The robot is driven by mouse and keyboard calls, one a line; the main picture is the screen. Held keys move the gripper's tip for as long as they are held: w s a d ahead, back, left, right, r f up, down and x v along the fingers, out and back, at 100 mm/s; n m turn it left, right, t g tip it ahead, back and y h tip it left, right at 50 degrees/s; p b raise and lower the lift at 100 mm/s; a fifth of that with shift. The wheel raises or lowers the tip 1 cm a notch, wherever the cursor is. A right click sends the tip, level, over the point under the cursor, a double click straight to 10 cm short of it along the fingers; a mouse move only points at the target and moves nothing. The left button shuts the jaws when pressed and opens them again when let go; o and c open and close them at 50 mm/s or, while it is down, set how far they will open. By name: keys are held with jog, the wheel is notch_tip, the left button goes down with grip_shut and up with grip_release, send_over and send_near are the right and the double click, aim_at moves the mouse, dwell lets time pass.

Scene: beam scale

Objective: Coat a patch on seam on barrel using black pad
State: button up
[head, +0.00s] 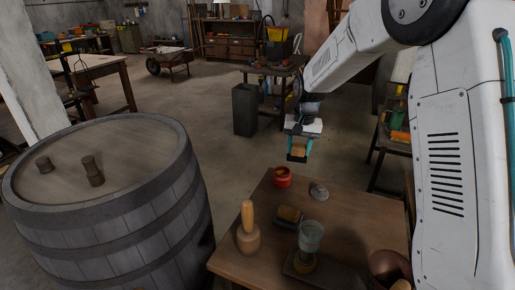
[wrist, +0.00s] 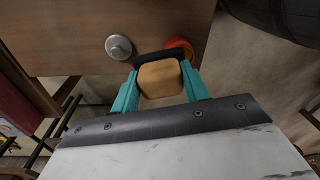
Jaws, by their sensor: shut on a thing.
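The black pad (head: 297,159) is a tan block with a dark face. My gripper (head: 299,147) is shut on it and holds it in the air beyond the table's far edge. In the wrist view the tan back (wrist: 160,79) sits between the teal fingers, with the dark edge (wrist: 162,56) at its far side. The wooden barrel (head: 110,205) stands upright at the left in the head view, well apart from the pad. A corner of it shows in the wrist view (wrist: 292,18). Its staves have several joints; I cannot tell which seam is meant.
Two pegs (head: 92,171) stand on the barrel top. Floor is open behind.

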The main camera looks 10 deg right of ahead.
jog(key=shift+w+a+f+m+t+y, duration=0.15)
jog(key=shift+w+a+f+m+t, duration=0.4)
jog(key=shift+w+f+t, duration=0.65)
jog(key=shift+w+a+f+m+t+y, duration=0.1)
jog(key=shift+w+a+f+m+t, duration=0.4)
jog(key=shift+w+f, duration=0.8)
jog(key=shift+w+a+f+m+t+y, duration=0.15)
jog(key=shift+w+a+f+m+t, duration=0.2)
jog(key=shift+w+a+f+t, duration=1)
jog(key=shift+s+d+f+g, duration=0.2)
jog(key=shift+s+d+f, duration=0.1)
jog(key=shift+f, duration=0.2)
jog(key=shift+s+d+f+g, duration=0.15)
jog(key=shift+s+d+f, duration=0.15)
jog(key=shift+f, duration=0.15)
notch_tip(320, 180, up, 7)
